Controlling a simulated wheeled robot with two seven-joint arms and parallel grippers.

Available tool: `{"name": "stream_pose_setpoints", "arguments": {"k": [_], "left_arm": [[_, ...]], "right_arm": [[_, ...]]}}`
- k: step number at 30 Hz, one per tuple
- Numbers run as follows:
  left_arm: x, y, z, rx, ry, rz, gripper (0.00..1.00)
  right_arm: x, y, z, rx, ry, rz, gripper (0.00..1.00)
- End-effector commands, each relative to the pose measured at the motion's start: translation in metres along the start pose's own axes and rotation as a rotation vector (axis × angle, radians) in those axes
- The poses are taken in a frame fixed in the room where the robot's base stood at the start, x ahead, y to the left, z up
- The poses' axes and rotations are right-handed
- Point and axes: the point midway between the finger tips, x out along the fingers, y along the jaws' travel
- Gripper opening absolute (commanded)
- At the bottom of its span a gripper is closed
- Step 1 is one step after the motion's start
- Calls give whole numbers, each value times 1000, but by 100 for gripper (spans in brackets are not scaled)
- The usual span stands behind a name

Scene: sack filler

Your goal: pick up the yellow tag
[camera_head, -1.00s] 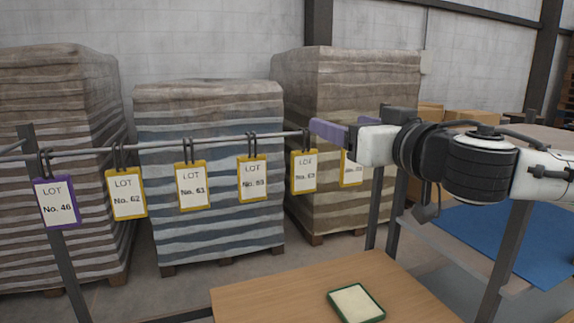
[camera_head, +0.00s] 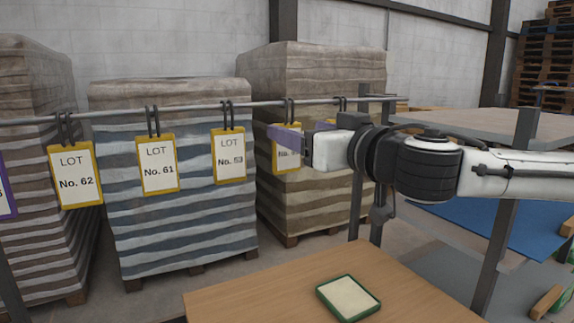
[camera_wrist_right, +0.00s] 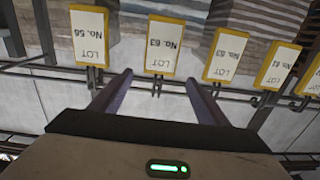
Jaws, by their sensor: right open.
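Several yellow-framed tags hang by dark loops from a rail. In the head view these include No. 62 (camera_head: 75,175), No. 61 (camera_head: 157,165) and No. 53 (camera_head: 229,157). A further yellow tag (camera_head: 287,160) is partly covered by my right gripper (camera_head: 304,132). In the right wrist view the tags appear upside down. There a yellow tag reading No. 63 (camera_wrist_right: 162,45) lies ahead of the gap between the open purple fingers (camera_wrist_right: 159,78), apart from them. Nothing is between the fingers. My left gripper is not in view.
The grey rail (camera_head: 190,108) runs across in front of wrapped sack stacks (camera_head: 180,235). A purple tag (camera_head: 6,188) is cut off at the left edge. Grey posts (camera_head: 357,200) stand nearby.

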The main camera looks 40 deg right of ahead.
Motion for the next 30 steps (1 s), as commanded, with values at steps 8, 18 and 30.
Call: {"name": "stream_pose_setpoints", "arguments": {"k": [8, 18, 30], "left_arm": [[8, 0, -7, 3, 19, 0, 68], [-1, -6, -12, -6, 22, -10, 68], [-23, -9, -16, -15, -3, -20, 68]], "right_arm": [[19, -1, 14, 3, -4, -3, 69], [53, 0, 14, 1, -1, 0, 69], [98, 2, 11, 4, -1, 0, 69]]}}
